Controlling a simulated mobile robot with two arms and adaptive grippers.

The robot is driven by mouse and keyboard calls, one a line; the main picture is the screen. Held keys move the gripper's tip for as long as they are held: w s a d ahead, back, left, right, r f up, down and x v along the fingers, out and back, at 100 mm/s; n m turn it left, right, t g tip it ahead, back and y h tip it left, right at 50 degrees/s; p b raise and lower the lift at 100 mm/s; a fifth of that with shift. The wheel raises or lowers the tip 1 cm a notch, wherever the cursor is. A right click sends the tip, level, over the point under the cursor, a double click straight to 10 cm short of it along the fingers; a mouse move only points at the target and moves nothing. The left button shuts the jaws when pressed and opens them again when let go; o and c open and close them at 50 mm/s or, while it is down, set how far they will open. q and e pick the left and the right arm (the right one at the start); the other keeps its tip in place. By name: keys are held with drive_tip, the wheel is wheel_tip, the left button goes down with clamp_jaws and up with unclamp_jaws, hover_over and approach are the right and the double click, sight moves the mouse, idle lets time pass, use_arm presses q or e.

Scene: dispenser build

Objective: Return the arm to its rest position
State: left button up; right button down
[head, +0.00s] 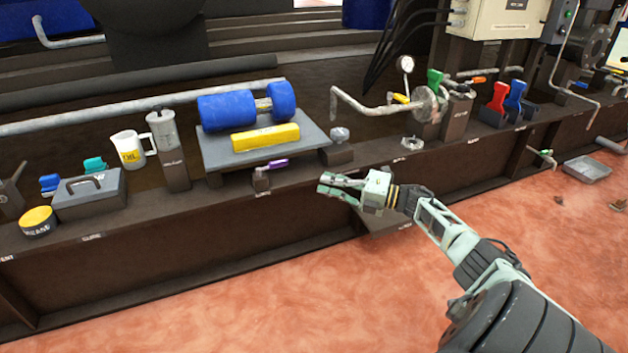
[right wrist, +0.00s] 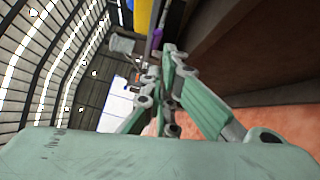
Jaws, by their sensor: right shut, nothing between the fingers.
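My right gripper (head: 326,184) reaches in from the lower right in the head view. It is shut and empty, in front of the dark shelf's edge and to the right of the purple-handled valve (head: 272,164). In the right wrist view the gripper's green fingers (right wrist: 168,62) come together at the tips with nothing between them. The right forearm stretches over the red floor. My left gripper is not in view.
The dark shelf (head: 180,229) runs across the head view. It bears a grey plate with a blue roller (head: 227,110) and yellow block (head: 265,137), a white mug (head: 131,150), a grey toolbox (head: 90,195) and a yellow tin (head: 38,221).

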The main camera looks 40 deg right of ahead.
drive_tip(key=shift+s+d, duration=0.35)
drive_tip(key=shift+d, duration=0.1)
idle(0.3)
